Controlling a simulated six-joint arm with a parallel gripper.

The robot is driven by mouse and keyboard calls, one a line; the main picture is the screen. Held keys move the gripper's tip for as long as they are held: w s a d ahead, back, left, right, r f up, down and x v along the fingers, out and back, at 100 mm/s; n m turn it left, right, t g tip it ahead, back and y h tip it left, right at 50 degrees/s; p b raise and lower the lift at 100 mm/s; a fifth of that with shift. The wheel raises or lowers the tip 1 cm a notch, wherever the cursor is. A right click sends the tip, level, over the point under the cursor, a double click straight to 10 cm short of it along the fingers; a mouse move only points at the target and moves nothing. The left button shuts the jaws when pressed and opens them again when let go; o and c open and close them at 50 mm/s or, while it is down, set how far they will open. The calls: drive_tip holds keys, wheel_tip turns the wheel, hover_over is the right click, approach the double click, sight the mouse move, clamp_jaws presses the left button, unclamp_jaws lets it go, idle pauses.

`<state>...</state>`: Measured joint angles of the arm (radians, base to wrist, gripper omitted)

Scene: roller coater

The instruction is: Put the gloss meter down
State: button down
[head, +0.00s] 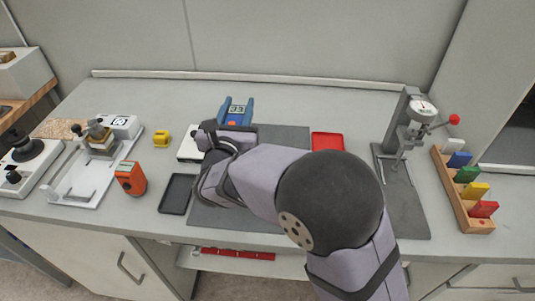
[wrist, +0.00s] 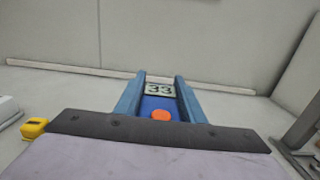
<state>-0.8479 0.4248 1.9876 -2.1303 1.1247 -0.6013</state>
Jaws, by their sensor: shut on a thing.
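The gloss meter (head: 237,117) is a blue block with a digit display and a round orange button. It also shows in the wrist view (wrist: 160,103), display towards the wall. My gripper (head: 236,104) is shut on it, with one blue finger along each side; the fingers also show in the wrist view (wrist: 160,80). In the head view the meter is near the back left edge of the dark grey mat (head: 288,137). Its underside is hidden, so I cannot tell its height above the bench.
A white block (head: 188,150), a black tray (head: 174,195) and a yellow object (head: 161,138) lie left of my gripper. An orange device (head: 130,179) stands further left. A red tray (head: 328,142), a stand with a dial (head: 411,125) and a wooden rack (head: 462,198) are right.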

drive_tip(key=w+d+r+m+h+b, duration=0.2)
drive_tip(key=d+r+h, duration=0.15)
drive_tip(key=d, duration=0.75)
drive_tip(key=s+f+n+y, duration=0.1)
drive_tip(key=s+f, duration=0.1)
drive_tip(key=s+f+n+y, duration=0.1)
drive_tip(key=y, duration=0.1)
drive_tip(key=shift+s+d+f+y, duration=0.25)
drive_tip(key=shift+s+d+f, duration=0.1)
drive_tip(key=shift+d+f, duration=0.05)
drive_tip(key=shift+f, duration=4.9)
drive_tip(key=shift+f, duration=0.15)
drive_tip(key=c, duration=1.2)
unclamp_jaws()
drive_tip(key=shift+o, duration=0.2)
